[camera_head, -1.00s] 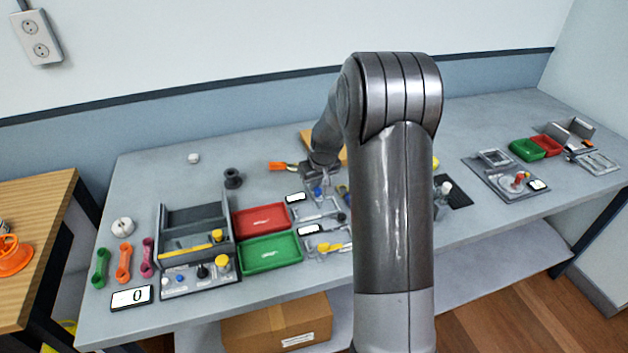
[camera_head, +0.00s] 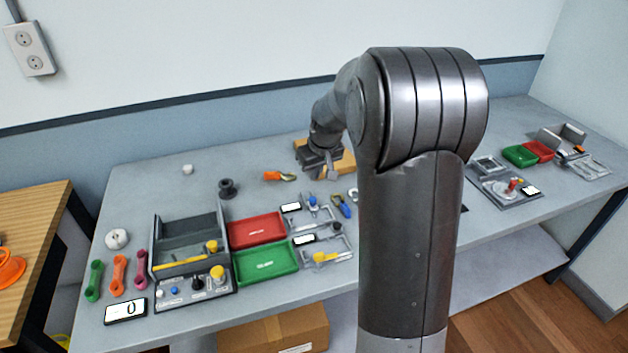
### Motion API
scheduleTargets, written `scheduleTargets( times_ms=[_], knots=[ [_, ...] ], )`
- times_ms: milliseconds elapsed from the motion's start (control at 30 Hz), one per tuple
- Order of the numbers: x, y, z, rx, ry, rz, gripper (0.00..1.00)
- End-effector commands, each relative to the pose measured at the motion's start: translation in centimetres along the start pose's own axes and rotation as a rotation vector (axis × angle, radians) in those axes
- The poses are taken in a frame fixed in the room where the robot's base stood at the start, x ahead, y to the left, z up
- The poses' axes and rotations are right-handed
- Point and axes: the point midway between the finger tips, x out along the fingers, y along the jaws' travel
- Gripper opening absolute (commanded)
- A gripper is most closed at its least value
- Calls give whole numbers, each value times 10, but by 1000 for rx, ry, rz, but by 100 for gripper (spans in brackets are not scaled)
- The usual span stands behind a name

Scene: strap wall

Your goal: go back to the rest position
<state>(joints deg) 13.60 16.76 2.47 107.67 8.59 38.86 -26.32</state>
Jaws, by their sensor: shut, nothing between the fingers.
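My gripper (camera_head: 328,174) shows small beyond my arm, above the back middle of the grey table (camera_head: 180,190). Its fingers point down and look shut, with nothing seen between them. It is in front of a wooden board (camera_head: 347,160), which it partly covers. An orange-handled tool (camera_head: 278,176) lies just left of it. My raised arm hides part of the table to the right of the middle.
A red tray (camera_head: 257,230) and a green tray (camera_head: 265,264) stand left of the middle, beside a grey bin (camera_head: 187,225). Clamp-like fixtures (camera_head: 318,212) lie nearer than my gripper. More trays (camera_head: 520,155) stand far right. The table's back left is mostly clear.

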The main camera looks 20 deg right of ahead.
Motion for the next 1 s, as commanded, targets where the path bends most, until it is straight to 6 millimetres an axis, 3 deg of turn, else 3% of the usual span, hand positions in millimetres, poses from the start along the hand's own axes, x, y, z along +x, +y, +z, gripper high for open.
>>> scheduleTargets(
  times_ms=[567,767,1000],
  knots=[
    [-7,-2,0,0,4,2,0],
    [-48,-24,17,7,23,14,0],
    [-115,-63,62,33,58,34,0]
  ],
)
